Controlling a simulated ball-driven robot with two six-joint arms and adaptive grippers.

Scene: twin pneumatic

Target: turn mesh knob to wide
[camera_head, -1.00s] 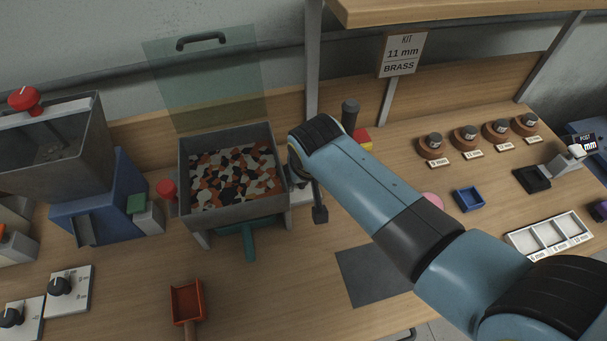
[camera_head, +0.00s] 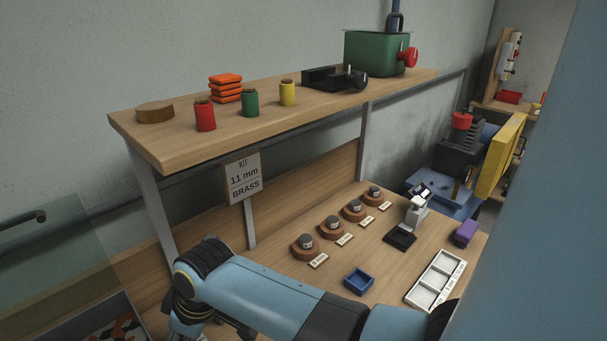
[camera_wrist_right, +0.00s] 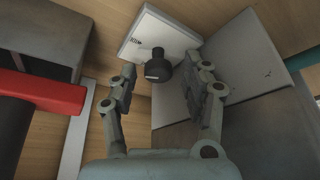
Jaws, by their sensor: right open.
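A black knob (camera_wrist_right: 158,68) on a white plate (camera_wrist_right: 155,28) shows in the right wrist view. The plate carries a small dark marking, too small to read, so I cannot tell whether this is the mesh knob. My right gripper (camera_wrist_right: 165,78) is open, with one finger on each side of the knob. I see gaps beside the knob and cannot tell if either finger touches it. In the head view my right arm's wrist shows at the lower left, with its fingers not clearly visible. My left gripper is in neither view.
A grey panel (camera_wrist_right: 245,55) stands right of the knob, and a red bar (camera_wrist_right: 40,90) lies at left. In the head view, a wooden shelf (camera_head: 285,112) overhangs the bench.

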